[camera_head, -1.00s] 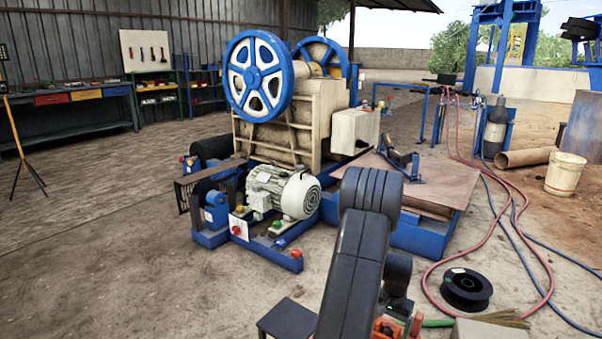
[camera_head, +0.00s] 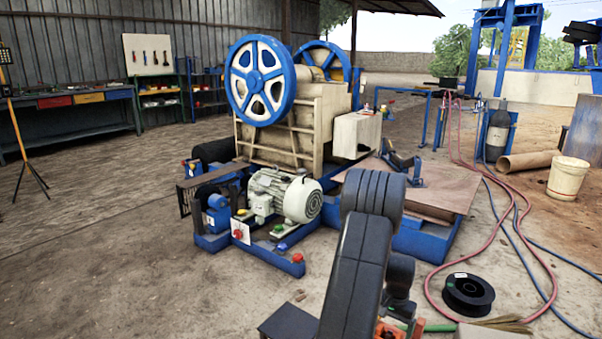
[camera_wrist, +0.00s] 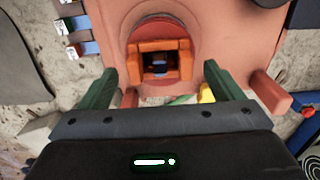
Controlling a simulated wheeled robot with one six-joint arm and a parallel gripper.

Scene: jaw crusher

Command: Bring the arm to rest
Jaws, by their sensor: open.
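My arm (camera_head: 355,275) shows at the bottom centre of the head view, with its black upper link and ridged joint raised. My gripper (camera_wrist: 160,70) shows in the wrist view as two green fingers on a dark bar. The fingers stand wide apart and hold nothing. An orange-red body with a square opening lies beyond them; I cannot tell if they touch it. The gripper is not clearly visible in the head view.
The jaw crusher (camera_head: 285,125) with blue flywheels and a grey motor (camera_head: 285,195) stands ahead. A black reel (camera_head: 468,294) and red and blue hoses lie on the ground at right. A white bucket (camera_head: 567,178) stands farther right.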

